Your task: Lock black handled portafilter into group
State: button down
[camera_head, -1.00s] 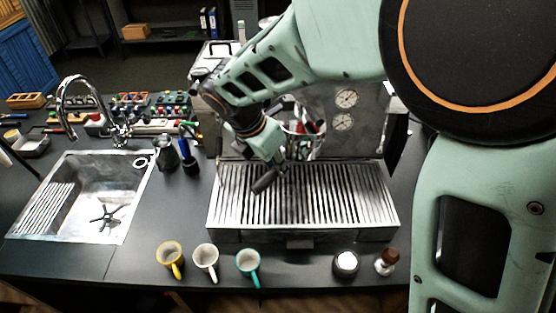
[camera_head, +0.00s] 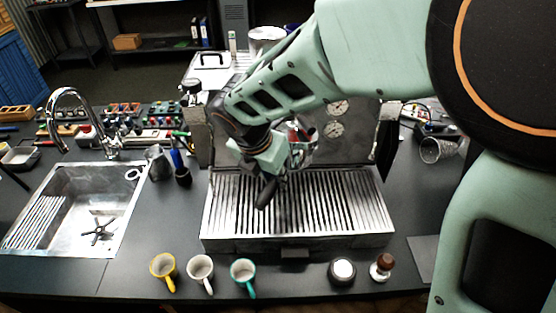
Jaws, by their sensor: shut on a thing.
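The black handle of the portafilter (camera_head: 266,194) hangs out of my gripper (camera_head: 276,172) and slants down to the left, above the drip tray. My gripper is shut on the portafilter. The espresso machine (camera_head: 352,150) stands behind with two round gauges. Its ridged metal drip tray (camera_head: 375,238) lies below the gripper. My arm and gripper hide the group and the portafilter's basket, so I cannot tell whether they touch.
Yellow (camera_head: 163,265), white (camera_head: 200,268) and teal (camera_head: 243,271) mugs stand along the front. A dark round container (camera_head: 342,273) and a wooden-topped tamper (camera_head: 382,268) are to their right. A sink (camera_head: 65,235) is at left; a metal pitcher (camera_head: 158,163) stands beside it.

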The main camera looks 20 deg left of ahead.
jog(key=d+n+y, duration=0.1)
jog(key=d+n, duration=0.1)
jog(key=n, duration=0.1)
jog(key=d+n+y, duration=0.1)
jog(key=d+n, duration=0.2)
jog(key=shift+w+r, duration=0.1)
jog(key=shift+w, duration=0.05)
dwell(0.9)
jog(key=c, duration=1.6)
grip_release()
jog(key=v, duration=0.8)
jog(key=shift+d+r, duration=0.1)
